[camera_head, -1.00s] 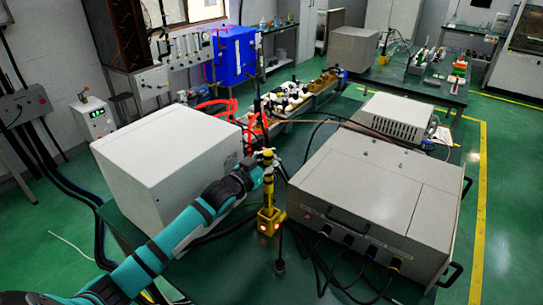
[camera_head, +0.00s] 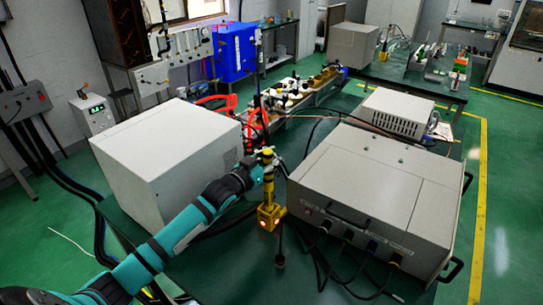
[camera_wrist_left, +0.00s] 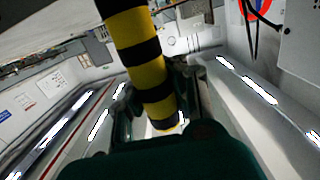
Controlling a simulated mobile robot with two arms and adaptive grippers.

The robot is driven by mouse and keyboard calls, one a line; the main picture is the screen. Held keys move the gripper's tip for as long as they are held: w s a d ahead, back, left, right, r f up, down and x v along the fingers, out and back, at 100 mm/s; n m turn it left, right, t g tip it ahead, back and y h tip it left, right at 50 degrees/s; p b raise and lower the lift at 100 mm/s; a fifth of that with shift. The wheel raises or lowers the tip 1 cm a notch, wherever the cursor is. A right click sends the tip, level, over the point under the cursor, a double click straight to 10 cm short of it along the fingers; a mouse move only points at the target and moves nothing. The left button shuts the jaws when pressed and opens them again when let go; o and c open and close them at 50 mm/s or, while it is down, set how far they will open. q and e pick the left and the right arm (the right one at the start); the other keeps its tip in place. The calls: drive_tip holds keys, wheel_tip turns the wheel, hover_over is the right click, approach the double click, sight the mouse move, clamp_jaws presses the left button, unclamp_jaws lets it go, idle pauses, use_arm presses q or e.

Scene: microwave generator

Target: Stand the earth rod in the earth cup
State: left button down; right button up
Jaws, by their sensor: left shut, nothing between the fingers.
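The earth rod (camera_head: 268,172) is a yellow and black striped rod, close to upright. Its lower end meets a yellow block with small glowing lights, which looks like the earth cup (camera_head: 267,216), between the two grey cabinets. How deep the rod sits in it is hidden. My left gripper (camera_head: 262,163) is at the rod's upper part. In the left wrist view the striped rod (camera_wrist_left: 137,50) runs down from the top toward the dark fingers (camera_wrist_left: 158,120). The fingers are shut with nothing gripped, and the rod is right beside them. My right gripper is not in view.
A white cabinet (camera_head: 160,150) stands left of the rod and a wide grey cabinet (camera_head: 385,180) stands right. Dark cables (camera_head: 335,260) hang at the right cabinet's front. Bench equipment with red hoses (camera_head: 215,108) is behind. Green floor is free at the far right.

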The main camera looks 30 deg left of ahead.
use_arm(q)
drive_tip(key=shift+f, duration=0.15)
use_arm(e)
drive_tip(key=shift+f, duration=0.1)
use_arm(q)
drive_tip(key=c, duration=1.3)
unclamp_jaws()
drive_tip(key=shift+o, duration=0.2)
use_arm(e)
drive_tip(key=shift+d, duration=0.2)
use_arm(q)
drive_tip(key=shift+f, duration=0.1)
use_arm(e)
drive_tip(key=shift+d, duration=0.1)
use_arm(q)
drive_tip(key=s+a, duration=0.2)
drive_tip(key=s, duration=1)
drive_tip(key=shift+r, duration=0.4)
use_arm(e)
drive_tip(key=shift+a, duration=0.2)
use_arm(q)
drive_tip(key=shift+f, duration=0.1)
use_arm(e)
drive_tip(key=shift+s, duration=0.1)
